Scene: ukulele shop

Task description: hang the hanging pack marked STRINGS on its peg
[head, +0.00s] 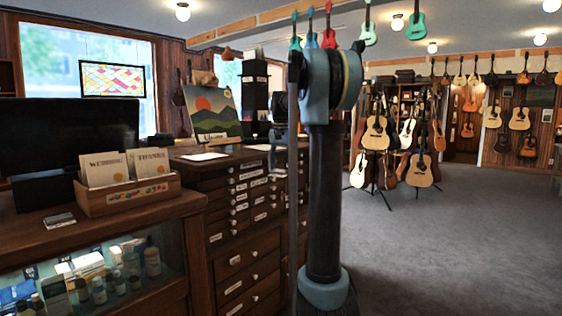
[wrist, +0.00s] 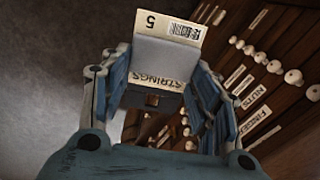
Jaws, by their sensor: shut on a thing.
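In the wrist view my gripper (wrist: 160,92) has its blue fingers on both sides of a pale grey and cream pack (wrist: 166,56). It is shut on this pack. The pack bears the word STRINGS, upside down in this view, on the edge nearer the camera. Its far cream strip shows a barcode and a 5, also upside down. In the head view my arm stands upright in the middle and hides what is behind it. I cannot make out the pack or the fingers clearly there. No peg for the pack can be made out in either view.
A wooden drawer cabinet (head: 245,225) with white knobs and labels stands left of my arm. Its labelled drawers also show in the wrist view (wrist: 262,60). A counter (head: 100,222) with a card box (head: 128,194) is at left. Grey carpet (head: 460,240) lies open at right.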

